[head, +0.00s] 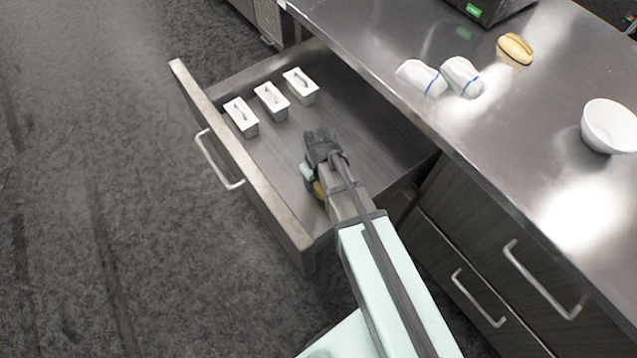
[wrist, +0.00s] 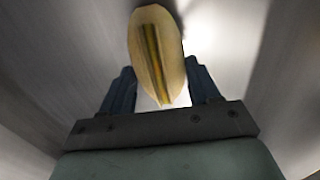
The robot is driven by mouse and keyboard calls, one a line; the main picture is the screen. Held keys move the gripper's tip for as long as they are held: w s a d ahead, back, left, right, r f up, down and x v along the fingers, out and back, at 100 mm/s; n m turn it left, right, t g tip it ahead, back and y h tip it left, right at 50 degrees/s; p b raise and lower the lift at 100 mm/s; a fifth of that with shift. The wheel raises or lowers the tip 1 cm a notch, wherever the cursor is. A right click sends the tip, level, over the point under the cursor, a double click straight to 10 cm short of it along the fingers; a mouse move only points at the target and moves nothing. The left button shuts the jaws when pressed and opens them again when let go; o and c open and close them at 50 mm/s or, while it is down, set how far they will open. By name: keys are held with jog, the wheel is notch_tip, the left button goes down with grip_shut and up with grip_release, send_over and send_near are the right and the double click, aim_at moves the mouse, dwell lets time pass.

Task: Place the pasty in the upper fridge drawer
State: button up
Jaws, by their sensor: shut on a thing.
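The pasty (wrist: 155,40) is a pale yellow, long oval with a yellow-green strip down its middle. In the wrist view it lies between the two dark fingers of my gripper (wrist: 162,80), which is shut on it. In the head view my gripper (head: 311,178) is over the open upper drawer (head: 365,135), toward its near end. Only a bit of yellow (head: 319,190) shows beside it; my arm hides the rest. I cannot tell whether the pasty touches the drawer floor.
Several white lidded containers (head: 271,98) stand in the drawer's far left part. The steel counter (head: 520,120) above holds two white wrapped items (head: 440,78), a yellow bun-like item (head: 515,49) and a white bowl (head: 610,126). Closed drawers (head: 510,275) are at the lower right.

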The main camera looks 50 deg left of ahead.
aim_at(318, 185)
jog(key=shift+f, duration=1.8)
jog(key=shift+f, duration=0.1)
jog(key=o, duration=1.1)
jog(key=shift+o, duration=0.2)
jog(key=shift+r, duration=6.1)
